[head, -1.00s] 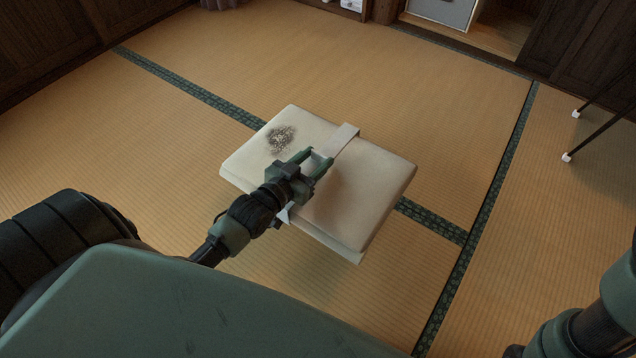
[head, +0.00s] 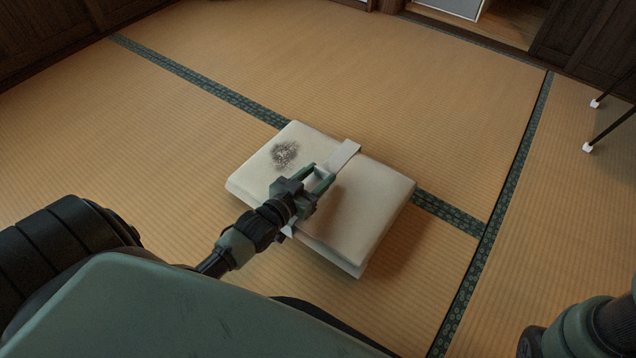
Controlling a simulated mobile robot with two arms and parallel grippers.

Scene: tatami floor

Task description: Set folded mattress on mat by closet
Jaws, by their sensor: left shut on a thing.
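The folded mattress (head: 362,207) is a cream, flat block with a dark speckled stain near its far left corner. A pale strap (head: 343,155) runs across its top. My left gripper (head: 323,177) is over the middle of the mattress and shut on the strap. I cannot tell for sure whether the mattress touches the floor or hangs just above it. My right arm (head: 585,330) shows at the lower right, but its gripper is out of view. Tatami mats (head: 400,110) with dark green patterned borders cover the floor.
The open closet (head: 510,22) is at the top right, with a grey-white box (head: 452,7) in it. Thin dark legs with white tips (head: 588,147) stand at the right edge. Dark wooden panels (head: 40,35) line the top left. The tatami around the mattress is clear.

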